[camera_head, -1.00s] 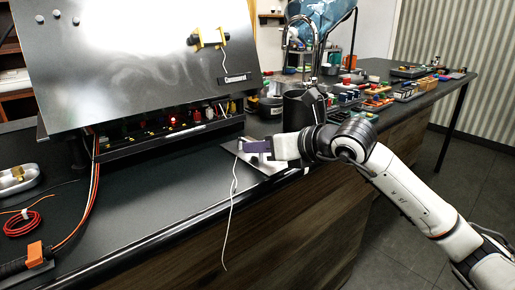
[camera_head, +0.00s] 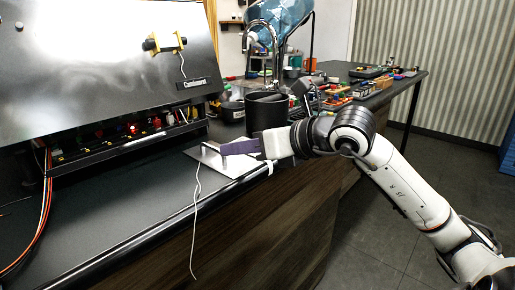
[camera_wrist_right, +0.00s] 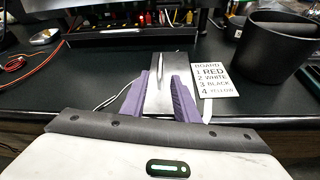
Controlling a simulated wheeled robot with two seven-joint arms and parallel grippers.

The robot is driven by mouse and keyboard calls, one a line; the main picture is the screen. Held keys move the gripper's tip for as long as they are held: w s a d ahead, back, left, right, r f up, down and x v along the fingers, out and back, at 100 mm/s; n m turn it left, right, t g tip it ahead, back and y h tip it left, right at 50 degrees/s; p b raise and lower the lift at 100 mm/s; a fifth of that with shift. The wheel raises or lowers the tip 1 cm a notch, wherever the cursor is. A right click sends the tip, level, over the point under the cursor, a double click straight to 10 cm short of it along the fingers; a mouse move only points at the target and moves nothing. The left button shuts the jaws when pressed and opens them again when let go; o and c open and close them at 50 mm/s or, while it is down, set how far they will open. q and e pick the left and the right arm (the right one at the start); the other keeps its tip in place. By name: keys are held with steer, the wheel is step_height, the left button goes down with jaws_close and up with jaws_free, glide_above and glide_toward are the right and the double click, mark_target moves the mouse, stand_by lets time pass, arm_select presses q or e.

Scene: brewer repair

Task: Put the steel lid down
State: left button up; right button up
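My left gripper is not in view.
The black pot (camera_head: 267,112) stands behind my right gripper. A thin white wire (camera_head: 195,215) hangs over the counter edge. The big tilted panel (camera_head: 95,65) stands at left.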

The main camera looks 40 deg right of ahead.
steer(key=shift+v, duration=2.7)
steer(key=shift+c, duration=0.5)
